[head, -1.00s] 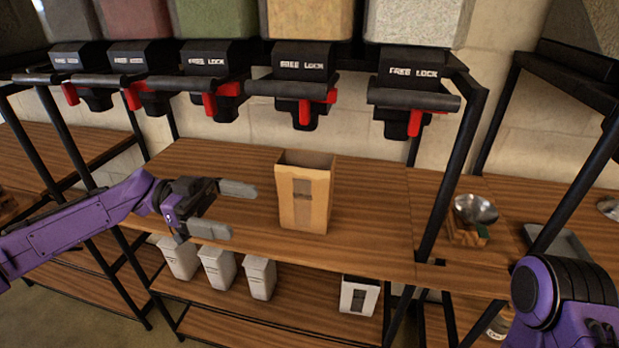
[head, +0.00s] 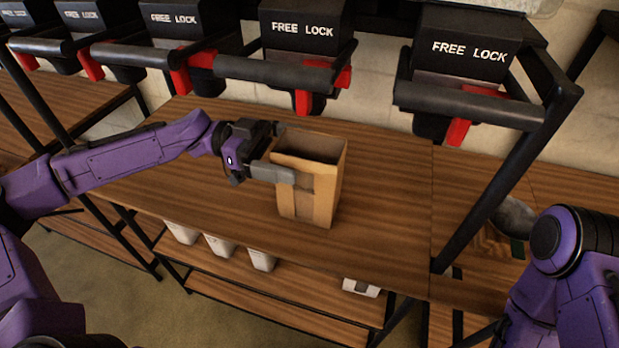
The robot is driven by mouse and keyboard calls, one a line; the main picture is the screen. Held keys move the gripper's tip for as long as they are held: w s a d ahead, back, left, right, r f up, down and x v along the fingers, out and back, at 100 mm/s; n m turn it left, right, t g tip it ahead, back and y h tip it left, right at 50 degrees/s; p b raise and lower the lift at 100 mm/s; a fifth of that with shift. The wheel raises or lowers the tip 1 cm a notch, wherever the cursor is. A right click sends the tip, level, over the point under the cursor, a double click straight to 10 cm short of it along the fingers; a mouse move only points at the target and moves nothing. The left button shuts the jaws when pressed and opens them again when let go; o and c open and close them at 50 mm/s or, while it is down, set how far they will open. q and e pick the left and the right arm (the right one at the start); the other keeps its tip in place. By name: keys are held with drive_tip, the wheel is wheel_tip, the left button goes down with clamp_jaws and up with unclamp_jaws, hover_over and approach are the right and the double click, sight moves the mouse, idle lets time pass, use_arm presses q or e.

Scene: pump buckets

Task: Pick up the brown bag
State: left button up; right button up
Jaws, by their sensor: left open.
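The brown bag (head: 318,205) stands upright with its top open on the wooden shelf, under the row of dispensers. My left gripper (head: 285,152) is open at the bag's upper left. Its near finger overlaps the bag's front face in the picture, and its far finger is at the back left rim, partly hidden. I cannot tell whether the fingers touch the bag. My right arm shows at the lower right, but its gripper is out of view.
Dispensers with red levers (head: 303,101) hang above the bag. A black frame post (head: 480,205) stands to the right. A metal bowl (head: 512,216) is partly hidden behind my right arm. White containers (head: 262,260) sit on the lower shelf. The wooden shelf (head: 385,220) is clear right of the bag.

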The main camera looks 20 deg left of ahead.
sight(310, 155)
use_arm(q)
drive_tip(key=d, duration=0.3)
drive_tip(key=shift+d+r, duration=0.15)
drive_tip(key=shift+d, duration=0.2)
drive_tip(key=shift+a, duration=0.1)
drive_tip(key=c, duration=0.4)
clamp_jaws()
drive_tip(key=shift+p, duration=0.3)
